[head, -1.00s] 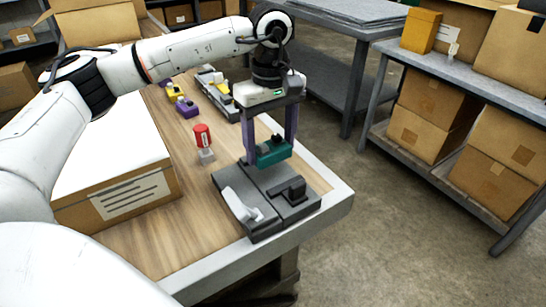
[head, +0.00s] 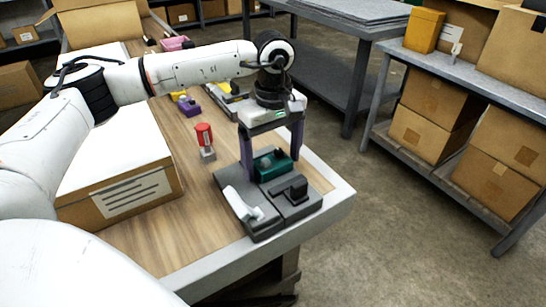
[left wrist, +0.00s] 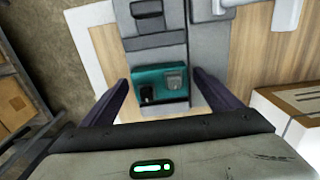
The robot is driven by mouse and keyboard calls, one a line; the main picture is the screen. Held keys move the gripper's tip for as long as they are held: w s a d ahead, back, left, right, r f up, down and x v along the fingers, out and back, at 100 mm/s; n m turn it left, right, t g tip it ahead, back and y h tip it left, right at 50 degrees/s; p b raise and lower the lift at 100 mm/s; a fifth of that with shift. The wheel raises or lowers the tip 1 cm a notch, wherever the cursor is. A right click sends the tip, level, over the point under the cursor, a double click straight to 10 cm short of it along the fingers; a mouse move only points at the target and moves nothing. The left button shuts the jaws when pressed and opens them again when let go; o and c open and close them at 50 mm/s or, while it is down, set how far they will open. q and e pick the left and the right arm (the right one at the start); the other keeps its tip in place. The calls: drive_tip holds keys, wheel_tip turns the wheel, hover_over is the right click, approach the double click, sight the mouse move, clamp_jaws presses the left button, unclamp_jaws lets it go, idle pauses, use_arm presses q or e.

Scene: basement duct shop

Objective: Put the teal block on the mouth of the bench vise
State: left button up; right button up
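The teal block (head: 272,164) sits at the back part of the grey bench vise (head: 262,220), near its jaws. It looks level and appears to rest there; its underside is hidden. My left gripper (head: 272,170) is above the vise, pointing down, with its two purple fingers on either side of the block. In the left wrist view the block (left wrist: 163,86) lies between the spread fingertips, with a small gap at each side, so the gripper looks open. The vise (left wrist: 155,40) extends upward from the block in that view. My right gripper is not in view.
A red-capped item (head: 205,137) stands left of the vise. A large labelled box (head: 122,192) fills the bench's left side. Yellow and purple items (head: 187,105) lie farther back. The wooden bench (head: 165,247) is clear in front. A box shelf (head: 430,155) stands at right.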

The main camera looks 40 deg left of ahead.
sight(273, 162)
use_arm(q)
wheel_tip(273, 162, up, 12)
drive_tip(key=shift+r, duration=0.2)
idle(0.4)
drive_tip(key=shift+c, duration=0.4)
idle(0.8)
